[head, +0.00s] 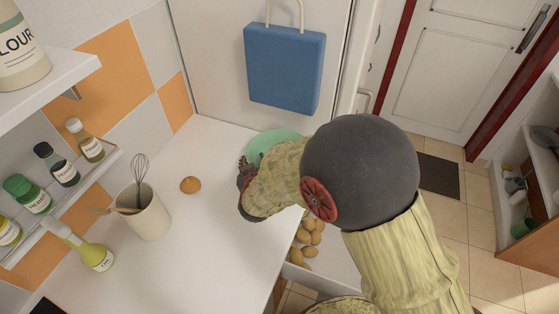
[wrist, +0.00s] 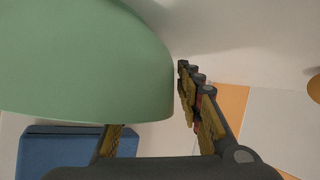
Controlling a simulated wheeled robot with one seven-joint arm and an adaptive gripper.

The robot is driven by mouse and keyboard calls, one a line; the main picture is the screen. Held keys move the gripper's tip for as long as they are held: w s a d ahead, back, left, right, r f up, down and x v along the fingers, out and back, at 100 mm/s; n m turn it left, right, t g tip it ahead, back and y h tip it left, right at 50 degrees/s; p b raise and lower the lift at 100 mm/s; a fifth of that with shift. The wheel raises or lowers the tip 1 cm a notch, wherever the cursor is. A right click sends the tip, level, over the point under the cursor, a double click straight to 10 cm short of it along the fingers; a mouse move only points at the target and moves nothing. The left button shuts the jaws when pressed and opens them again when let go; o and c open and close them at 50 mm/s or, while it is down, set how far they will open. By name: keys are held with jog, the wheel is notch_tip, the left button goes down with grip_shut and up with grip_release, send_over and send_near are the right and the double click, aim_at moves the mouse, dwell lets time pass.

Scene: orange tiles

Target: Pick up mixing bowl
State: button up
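The mixing bowl appears to be the green bowl (head: 272,141) on the far part of the white counter, partly hidden behind my arm in the head view. In the wrist view the green bowl (wrist: 85,65) fills the upper left, very close to the camera. My gripper (head: 244,175) is at the bowl's near left side. In the wrist view its fingers are spread apart. One finger stands to the right of the bowl's wall, and the other is mostly hidden behind the bowl. I cannot tell whether either finger touches it.
A blue board (head: 284,68) hangs behind the bowl. A brown bun (head: 190,185) and a utensil crock (head: 146,215) with a whisk stand to the left, near an oil bottle (head: 93,254). An open drawer with potatoes (head: 306,238) lies below the counter's right edge. The counter's middle is clear.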

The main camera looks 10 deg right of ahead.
grip_shut()
jog(key=shift+r, duration=0.15)
dwell(0.4)
